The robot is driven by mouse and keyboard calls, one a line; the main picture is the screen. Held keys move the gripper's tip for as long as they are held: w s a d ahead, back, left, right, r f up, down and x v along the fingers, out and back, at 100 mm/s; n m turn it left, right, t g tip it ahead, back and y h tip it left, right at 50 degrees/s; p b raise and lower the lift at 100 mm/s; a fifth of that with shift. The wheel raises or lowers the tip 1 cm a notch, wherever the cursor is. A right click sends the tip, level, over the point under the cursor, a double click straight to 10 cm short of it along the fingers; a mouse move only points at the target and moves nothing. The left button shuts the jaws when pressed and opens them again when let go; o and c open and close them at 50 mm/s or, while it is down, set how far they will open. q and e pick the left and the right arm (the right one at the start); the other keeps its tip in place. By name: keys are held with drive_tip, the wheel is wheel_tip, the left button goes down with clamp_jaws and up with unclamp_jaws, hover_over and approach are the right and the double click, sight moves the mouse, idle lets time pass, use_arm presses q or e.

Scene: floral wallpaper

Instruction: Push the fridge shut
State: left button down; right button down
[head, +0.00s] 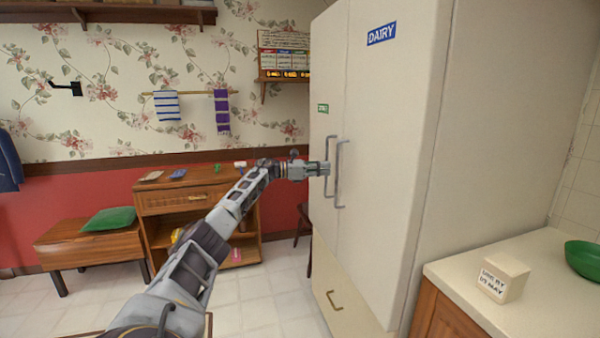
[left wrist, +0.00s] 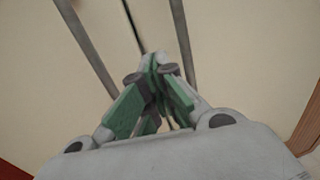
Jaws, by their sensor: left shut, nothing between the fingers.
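The tall cream fridge (head: 385,120) stands at the right of the head view with a blue DAIRY label. Its two upper doors meet at a narrow seam, and both look flush with the body. Two grey bar handles (head: 339,185) flank the seam, and they also show in the left wrist view (left wrist: 84,45). A lower drawer has a brass handle (head: 334,300). My left gripper (head: 325,168) is shut and empty, its fingertips at the handles. In the left wrist view its green-padded fingers (left wrist: 155,70) point at the seam; contact is unclear. My right gripper is not in view.
A counter (head: 450,270) with a white block (head: 499,279) and green bowl (head: 585,258) stands right of the fridge. A wooden cabinet (head: 160,203) and a bench with a green cushion (head: 110,219) line the back wall. Tiled floor is open at left.

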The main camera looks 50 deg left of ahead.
use_arm(q)
drive_tip(key=d+b+v, duration=0.1)
drive_tip(key=v, duration=0.7)
drive_tip(key=shift+s, duration=0.75)
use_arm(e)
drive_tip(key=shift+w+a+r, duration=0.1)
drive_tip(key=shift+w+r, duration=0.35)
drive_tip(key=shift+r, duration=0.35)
use_arm(q)
drive_tip(key=shift+a, duration=0.1)
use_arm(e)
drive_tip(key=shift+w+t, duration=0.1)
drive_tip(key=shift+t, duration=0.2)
